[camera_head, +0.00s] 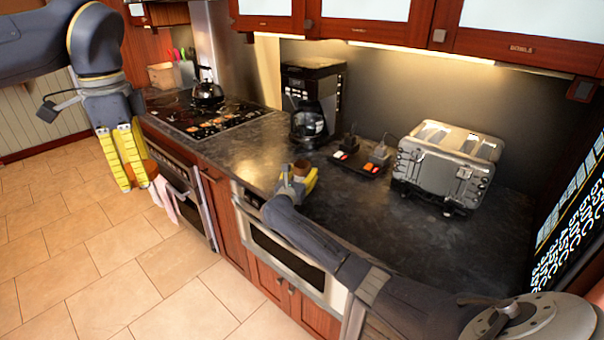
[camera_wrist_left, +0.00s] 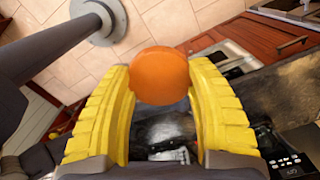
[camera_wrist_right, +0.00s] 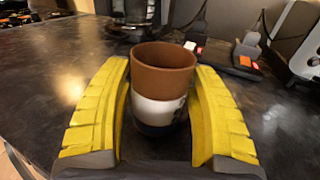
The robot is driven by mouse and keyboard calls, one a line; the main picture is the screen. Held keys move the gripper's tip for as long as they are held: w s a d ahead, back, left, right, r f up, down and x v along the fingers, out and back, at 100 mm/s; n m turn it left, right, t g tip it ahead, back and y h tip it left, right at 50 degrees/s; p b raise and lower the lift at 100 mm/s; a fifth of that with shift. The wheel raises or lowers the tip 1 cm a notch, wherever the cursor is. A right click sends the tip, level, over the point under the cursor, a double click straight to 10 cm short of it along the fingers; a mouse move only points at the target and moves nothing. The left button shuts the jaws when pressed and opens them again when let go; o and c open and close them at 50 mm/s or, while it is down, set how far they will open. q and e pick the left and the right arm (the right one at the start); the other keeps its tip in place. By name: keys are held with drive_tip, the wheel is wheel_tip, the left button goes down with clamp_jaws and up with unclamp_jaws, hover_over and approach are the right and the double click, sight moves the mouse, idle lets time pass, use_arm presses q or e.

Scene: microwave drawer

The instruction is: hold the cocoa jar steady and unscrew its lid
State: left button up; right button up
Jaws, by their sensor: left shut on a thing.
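The cocoa jar (camera_wrist_right: 160,95) is an open brown cup shape with a white band and dark base. It stands upright on the dark counter, and its brown top also shows in the head view (camera_head: 301,169). My right gripper (camera_wrist_right: 162,72) has its yellow fingers on either side of the jar; whether they press on it is unclear. The lid, a round orange disc (camera_wrist_left: 161,75), is off the jar. My left gripper (camera_wrist_left: 162,78) is shut on it. In the head view my left gripper (camera_head: 137,185) hangs over the floor, left of the counter, with the lid (camera_head: 150,168) partly hidden.
A kettle (camera_head: 207,88) is on the stove. A microwave drawer (camera_head: 285,255) lies below the counter edge. Bare counter surrounds the jar.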

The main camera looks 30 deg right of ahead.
drive_tip(key=shift+o, duration=0.8)
drive_tip(key=shift+a+r, duration=0.1)
drive_tip(key=shift+r, duration=0.05)
